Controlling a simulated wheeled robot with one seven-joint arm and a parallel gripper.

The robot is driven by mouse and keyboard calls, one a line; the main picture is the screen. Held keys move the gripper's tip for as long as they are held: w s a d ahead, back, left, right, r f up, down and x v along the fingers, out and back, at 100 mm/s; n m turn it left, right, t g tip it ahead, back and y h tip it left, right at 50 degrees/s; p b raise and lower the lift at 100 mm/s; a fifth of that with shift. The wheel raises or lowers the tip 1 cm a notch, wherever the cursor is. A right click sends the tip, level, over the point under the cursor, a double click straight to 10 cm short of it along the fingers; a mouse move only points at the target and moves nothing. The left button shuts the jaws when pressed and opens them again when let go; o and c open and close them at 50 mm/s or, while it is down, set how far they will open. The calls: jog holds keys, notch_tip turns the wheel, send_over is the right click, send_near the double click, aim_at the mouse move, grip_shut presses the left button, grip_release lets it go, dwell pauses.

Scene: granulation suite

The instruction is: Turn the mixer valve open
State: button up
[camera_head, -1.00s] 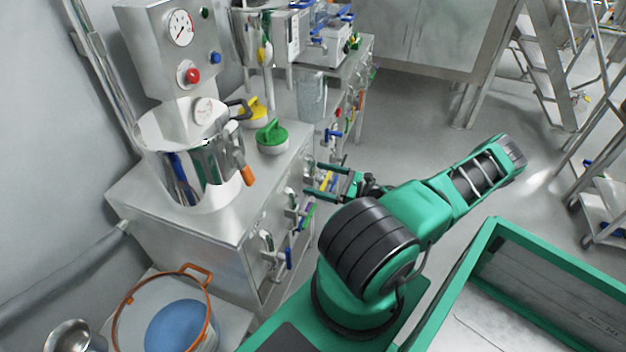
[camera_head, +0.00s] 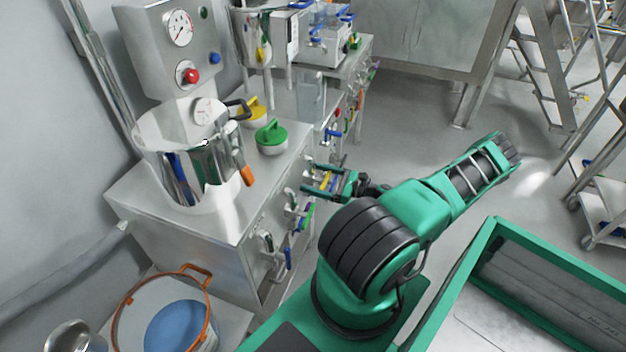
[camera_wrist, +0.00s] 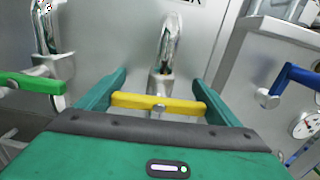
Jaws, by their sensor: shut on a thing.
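The valve with the yellow lever (camera_wrist: 180,105) is on the front of the steel mixer cabinet (camera_wrist: 115,30), below a shiny bent spout (camera_wrist: 170,40). The lever lies crosswise in the wrist view, its ends close to the inner sides of my two fingers. My gripper (camera_wrist: 160,80) is shut on this lever. In the head view, my gripper (camera_head: 309,176) reaches left to the cabinet front, with a bit of the yellow lever (camera_head: 328,181) showing between the fingers. The mixer bowl (camera_head: 185,150) stands on top of the cabinet.
A green-levered valve (camera_wrist: 32,82) is left of my gripper and a blue-levered one (camera_wrist: 295,75) right, both close by. A green-handled lid (camera_head: 271,137) sits on the cabinet top. A green-rimmed bin (camera_head: 455,275) stands at lower right. Open floor (camera_head: 420,130) lies beyond my arm.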

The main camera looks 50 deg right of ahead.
jog(key=n, duration=0.8)
jog(key=shift+a+f+n, duration=0.1)
jog(key=shift+a+n, duration=0.05)
jog(key=shift+n, duration=0.25)
jog(key=n, duration=0.4)
jog(key=shift+n, duration=0.3)
jog(key=shift+a+f+n, duration=0.1)
jog(key=shift+f+n, duration=0.1)
jog(key=shift+n, duration=1.7)
jog(key=shift+s, duration=0.1)
jog(key=o, duration=0.9)
